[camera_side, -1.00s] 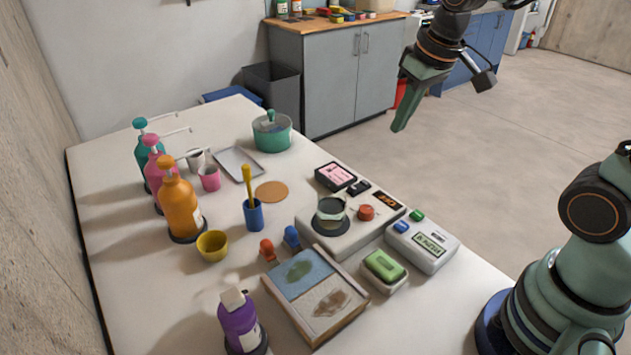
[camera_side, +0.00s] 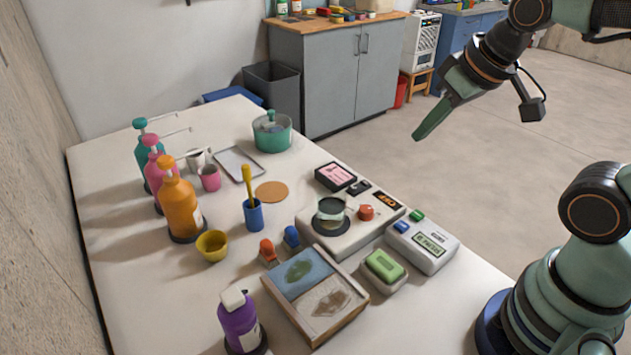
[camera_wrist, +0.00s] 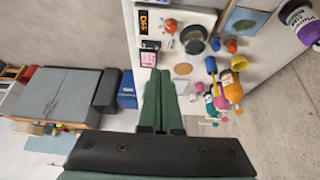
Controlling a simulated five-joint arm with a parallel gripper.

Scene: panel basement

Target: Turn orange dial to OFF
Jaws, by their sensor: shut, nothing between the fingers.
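The orange dial (camera_side: 366,212) sits on the top of a white panel box (camera_side: 345,238), beside a round dark burner with a small glass pot (camera_side: 331,209). A black label with orange lettering (camera_side: 389,200) lies at the box's right corner; in the wrist view this label (camera_wrist: 144,22) reads OFF. The dial also shows in the wrist view (camera_wrist: 170,26), but its pointer is too small to read. My gripper (camera_side: 416,137) is shut and empty, high above and behind the panel, apart from everything. Its green fingers show in the wrist view (camera_wrist: 158,72).
A grey-white box with blue and green buttons (camera_side: 425,242) and a green sponge dish (camera_side: 384,270) stand beside the panel. A pink-screened black box (camera_side: 335,177) is behind it. Pump bottles (camera_side: 180,205) and a green pot (camera_side: 272,133) stand farther left. The air around my gripper is clear.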

